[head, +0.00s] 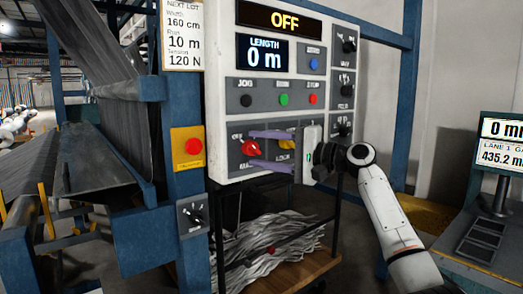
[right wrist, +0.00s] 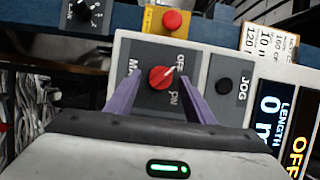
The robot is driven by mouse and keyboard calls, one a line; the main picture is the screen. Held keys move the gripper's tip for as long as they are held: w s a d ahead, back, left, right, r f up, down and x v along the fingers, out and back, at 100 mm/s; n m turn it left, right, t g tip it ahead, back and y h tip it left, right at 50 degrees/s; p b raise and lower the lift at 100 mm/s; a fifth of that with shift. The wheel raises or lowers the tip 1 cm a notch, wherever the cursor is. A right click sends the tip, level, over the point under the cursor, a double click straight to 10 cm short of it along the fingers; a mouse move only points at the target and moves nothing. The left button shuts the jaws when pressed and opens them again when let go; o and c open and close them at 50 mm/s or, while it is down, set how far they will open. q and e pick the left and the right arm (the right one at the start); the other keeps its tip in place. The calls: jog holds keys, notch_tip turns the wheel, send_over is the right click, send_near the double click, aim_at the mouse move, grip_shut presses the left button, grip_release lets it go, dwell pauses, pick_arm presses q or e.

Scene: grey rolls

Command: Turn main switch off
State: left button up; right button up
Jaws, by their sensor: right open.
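The main switch (head: 251,147) is a red rotary knob at the lower left of the white control panel. In the right wrist view the knob (right wrist: 160,78) sits between MAIN, OFF and ON lettering, and its pale mark points towards OFF. The panel's top display (head: 284,20) reads OFF. My right gripper (head: 256,149) has its two purple fingers apart, one above and one below the knob in the head view. In the right wrist view the fingers (right wrist: 161,82) stand on either side of the knob; contact is not clear. My left gripper is out of view.
A red emergency button (head: 193,146) on a yellow plate and a black rotary knob (head: 192,215) are on the blue post left of the panel. A JOG button (head: 246,100) sits above the switch. A cart (head: 275,268) with grey strips stands below the panel.

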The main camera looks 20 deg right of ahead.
jog(key=b+v, duration=0.1)
jog(key=v, duration=0.9)
jog(key=shift+d, duration=0.1)
jog(key=a+f+n+g+h, duration=0.1)
jog(key=a+f+h, duration=0.1)
jog(key=f, duration=1)
jog(key=a+f+h, duration=0.1)
jog(key=f+h, duration=0.1)
jog(key=f, duration=1)
jog(key=s+a+f+n+g+h, duration=0.1)
jog(key=s+f, duration=0.1)
jog(key=f, duration=0.4)
jog(key=s+a+f+n+h+p, duration=0.1)
jog(key=s+f, duration=0.2)
jog(key=f, duration=0.2)
jog(key=s+a+f+n+g+h, duration=0.1)
jog(key=s+f, duration=0.1)
jog(key=f, duration=0.4)
jog(key=s+a+f+n+g+h+p, duration=0.1)
jog(key=s+a+f+n, duration=0.25)
jog(key=s+f, duration=0.95)
jog(key=s+a+f+n, duration=0.1)
jog(key=s+a+n, duration=0.1)
jog(key=s, duration=0.6)
jog(key=s+a+f+n+h, duration=0.1)
jog(key=s+a+n, duration=0.1)
jog(key=s, duration=0.7)
jog(key=shift+a+f+g, duration=0.25)
jog(key=shift+a+g, duration=0.05)
jog(key=shift+g, duration=0.1)
